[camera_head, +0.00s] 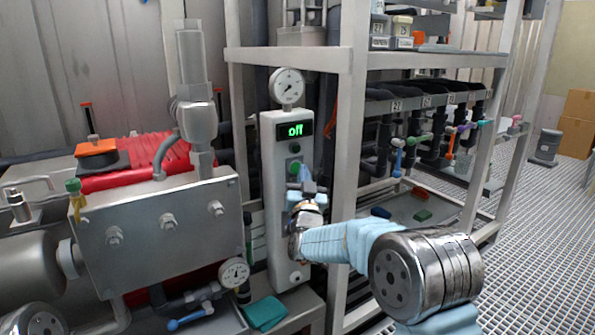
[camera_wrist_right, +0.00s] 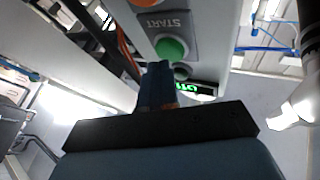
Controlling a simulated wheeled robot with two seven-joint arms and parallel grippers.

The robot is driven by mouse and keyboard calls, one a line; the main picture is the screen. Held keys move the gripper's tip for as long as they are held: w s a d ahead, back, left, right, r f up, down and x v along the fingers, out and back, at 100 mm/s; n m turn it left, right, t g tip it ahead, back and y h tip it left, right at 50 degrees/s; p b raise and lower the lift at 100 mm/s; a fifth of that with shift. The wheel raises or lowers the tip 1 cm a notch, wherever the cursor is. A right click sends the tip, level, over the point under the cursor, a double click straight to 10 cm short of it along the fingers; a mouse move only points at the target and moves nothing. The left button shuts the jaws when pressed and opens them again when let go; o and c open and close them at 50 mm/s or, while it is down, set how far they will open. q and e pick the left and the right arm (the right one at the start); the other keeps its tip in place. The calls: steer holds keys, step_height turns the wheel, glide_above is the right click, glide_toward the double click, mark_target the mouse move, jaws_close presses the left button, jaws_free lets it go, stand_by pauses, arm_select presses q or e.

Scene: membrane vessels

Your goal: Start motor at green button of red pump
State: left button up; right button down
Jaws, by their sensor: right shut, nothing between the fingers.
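The red pump (camera_head: 160,152) stands at the left behind a steel block. A grey control box (camera_head: 280,225) is right of it, with a display (camera_head: 295,130) that reads "off" in green. The green button (camera_head: 294,167) sits below the display. In the right wrist view the green button (camera_wrist_right: 171,48) is on a plate marked START. My right gripper (camera_head: 308,186) is shut and empty, just in front of the box near the green button. Its fingertips (camera_wrist_right: 157,72) show close to the button's edge; contact cannot be told. My left gripper is not in view.
A pressure gauge (camera_head: 287,86) tops the box. A white rack post (camera_head: 345,150) stands close to the right of my gripper. A orange-red button (camera_wrist_right: 155,3) is near the START plate. A teal cloth (camera_head: 264,313) lies below. Grating floor (camera_head: 530,230) is open at the right.

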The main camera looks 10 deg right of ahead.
steer(key=shift+w+a, duration=0.15)
steer(key=shift+w, duration=0.25)
stand_by(0.5)
stand_by(0.3)
steer(key=shift+s+d+b, duration=0.25)
steer(key=shift+s+b, duration=0.55)
steer(key=shift+b, duration=0.2)
steer(key=s+b, duration=0.1)
steer(key=s+d+b, duration=0.1)
steer(key=s, duration=0.1)
steer(key=s+b, duration=0.1)
steer(key=shift+s+d, duration=0.35)
steer(key=shift+d, duration=0.05)
